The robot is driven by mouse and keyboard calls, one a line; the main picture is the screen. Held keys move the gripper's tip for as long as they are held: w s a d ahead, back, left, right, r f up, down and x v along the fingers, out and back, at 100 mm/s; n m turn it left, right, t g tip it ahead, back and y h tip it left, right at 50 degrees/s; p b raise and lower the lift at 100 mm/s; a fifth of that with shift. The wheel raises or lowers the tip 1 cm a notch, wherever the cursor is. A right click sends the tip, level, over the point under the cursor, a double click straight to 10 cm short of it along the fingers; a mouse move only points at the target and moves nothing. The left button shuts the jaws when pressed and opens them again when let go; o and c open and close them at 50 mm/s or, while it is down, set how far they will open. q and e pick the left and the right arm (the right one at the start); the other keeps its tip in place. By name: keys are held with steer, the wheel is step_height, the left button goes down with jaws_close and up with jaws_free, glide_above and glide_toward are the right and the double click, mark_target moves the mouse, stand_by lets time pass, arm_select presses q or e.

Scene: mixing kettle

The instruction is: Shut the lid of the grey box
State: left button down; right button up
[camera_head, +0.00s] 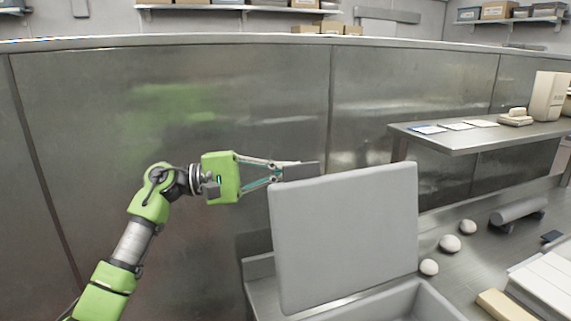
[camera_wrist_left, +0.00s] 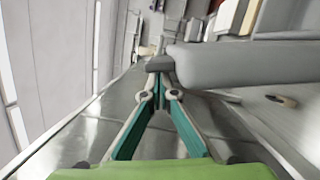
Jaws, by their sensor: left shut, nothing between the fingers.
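The grey box (camera_head: 415,305) stands at the bottom of the head view, on a steel counter. Its lid (camera_head: 345,235) stands up, nearly upright, with the box interior partly in view below it. My left gripper (camera_head: 284,170) is shut and empty at the upper left edge of the lid. Its fingertips are partly behind the lid in the head view. In the left wrist view, the lid (camera_wrist_left: 245,65) lies just beyond and right of the fingertips (camera_wrist_left: 160,68). I cannot tell whether they touch it. My right gripper is not in view.
Several pale round lumps (camera_head: 450,243) and a grey roller (camera_head: 518,211) lie on the counter right of the box. A raised shelf (camera_head: 480,140) holds papers. A white stack (camera_head: 545,285) is at the lower right. A steel wall (camera_head: 170,110) stands behind my left arm.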

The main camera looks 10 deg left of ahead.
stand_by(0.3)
arm_select(q)
steer(key=shift+s+d+b, duration=0.25)
steer(key=shift+s+b, duration=0.15)
steer(key=shift+b, duration=0.15)
steer(key=s+d+m+y+b, duration=0.1)
steer(key=s+d+m+b, duration=0.2)
steer(key=s+d+b, duration=0.2)
steer(key=s+d+r+m+y+b, duration=0.1)
steer(key=s+d+m+b, duration=0.3)
steer(key=s, duration=0.6)
steer(key=shift+s+d+r+b, duration=0.15)
steer(key=shift+s+d+b, duration=0.15)
steer(key=shift+d+b, duration=0.75)
steer(key=shift+a, duration=0.35)
